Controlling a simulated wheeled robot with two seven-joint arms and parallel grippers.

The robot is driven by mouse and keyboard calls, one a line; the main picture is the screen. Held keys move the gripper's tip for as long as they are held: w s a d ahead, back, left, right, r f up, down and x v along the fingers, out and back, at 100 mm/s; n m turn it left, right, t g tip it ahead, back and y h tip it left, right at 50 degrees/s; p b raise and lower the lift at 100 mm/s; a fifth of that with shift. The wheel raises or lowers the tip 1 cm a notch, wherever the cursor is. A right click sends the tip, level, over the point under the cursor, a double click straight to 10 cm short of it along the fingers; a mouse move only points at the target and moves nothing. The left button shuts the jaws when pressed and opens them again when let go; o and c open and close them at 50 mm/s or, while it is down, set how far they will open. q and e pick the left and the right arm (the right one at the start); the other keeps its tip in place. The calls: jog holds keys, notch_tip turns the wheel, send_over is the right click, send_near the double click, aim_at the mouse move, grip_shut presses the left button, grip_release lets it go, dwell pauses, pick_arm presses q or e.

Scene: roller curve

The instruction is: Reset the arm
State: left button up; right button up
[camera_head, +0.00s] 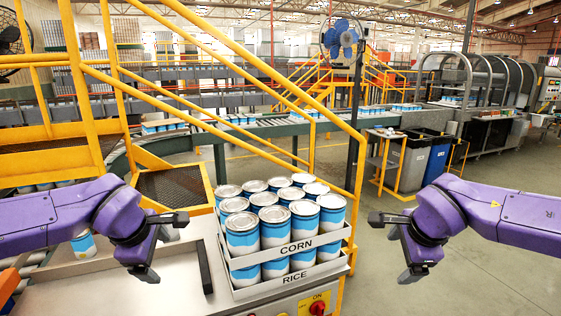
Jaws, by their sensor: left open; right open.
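My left arm is purple and comes in from the left. Its dark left gripper (166,251) is open and empty above the steel work surface, left of the can rack. My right arm is purple and comes in from the right. Its dark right gripper (392,247) is open and empty over the floor, right of the rack. Neither gripper touches the cans.
A grey rack (297,246) labelled CORN and RICE holds several blue-and-white cans (242,234). A lone can (84,244) stands behind my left arm. Yellow railings (230,77) cross in front of the conveyor (270,129). A red knob (317,307) sits at the bottom edge.

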pick_arm(q)
jog(key=s+a+f+m+t+y+b, duration=0.1)
jog(key=s+a+f+y+b, duration=0.15)
jog(key=f, duration=1.05)
jog(key=s+a+f+m+t+y+b, duration=0.1)
jog(key=f+m+t+y+b, duration=0.15)
jog(key=f, duration=1.05)
pick_arm(e)
jog(key=s+d+f+n+t+h, duration=0.1)
jog(key=s+d+f+h, duration=0.15)
jog(key=f, duration=1.05)
jog(key=s+d+f+n+t+h, duration=0.1)
jog(key=d+f+n+t+h, duration=0.15)
jog(key=f, duration=1.05)
pick_arm(q)
jog(key=s+f+m+g+h+b, duration=0.1)
jog(key=s+f+m+g+b, duration=0.4)
jog(key=s+f, duration=2)
jog(key=s+m, duration=0.3)
jog(key=shift+s+a+f+g+h, duration=0.2)
jog(key=shift+a+f+g+h, duration=0.1)
jog(key=shift+a+g, duration=0.05)
pick_arm(e)
jog(key=s+f+n+g+y, duration=0.1)
jog(key=s+f+n+g, duration=0.4)
jog(key=s+f, duration=2)
jog(key=s+n, duration=0.3)
jog(key=shift+f+g+y, duration=0.3)
jog(key=shift+f+g, duration=0.05)
jog(key=shift+f, duration=0.05)
